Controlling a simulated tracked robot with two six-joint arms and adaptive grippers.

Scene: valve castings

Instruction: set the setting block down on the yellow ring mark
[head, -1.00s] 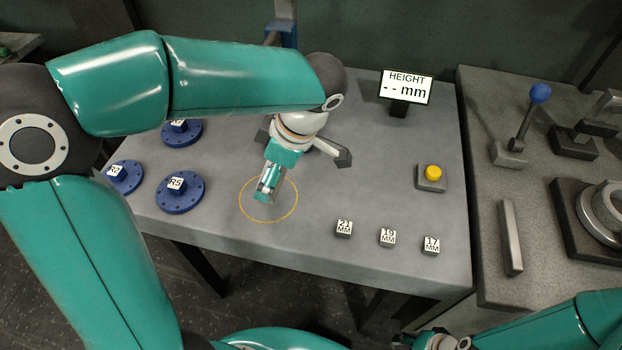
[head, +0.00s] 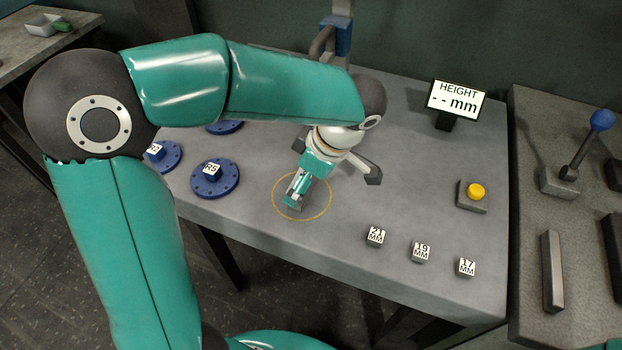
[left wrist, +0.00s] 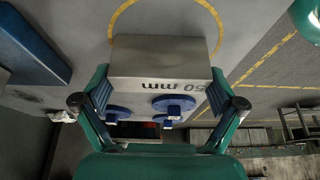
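The setting block (left wrist: 160,62) is a grey metal block marked 50 mm, seen upside down in the left wrist view. My left gripper (left wrist: 160,95) has a finger at each side of it and appears shut on it. In the head view the left gripper (head: 299,190) points down inside the yellow ring mark (head: 331,202), with the block mostly hidden at its fingertips. The ring also shows behind the block in the left wrist view (left wrist: 117,17). I cannot tell whether the block touches the table. My right gripper is out of view.
Blue flanged discs, one marked R5 (head: 214,180), lie left of the ring. Small blocks marked 21 (head: 375,237), 19 (head: 421,252) and 17 MM (head: 466,267) stand to its right. A height display (head: 457,100) and a yellow button (head: 476,191) are further right.

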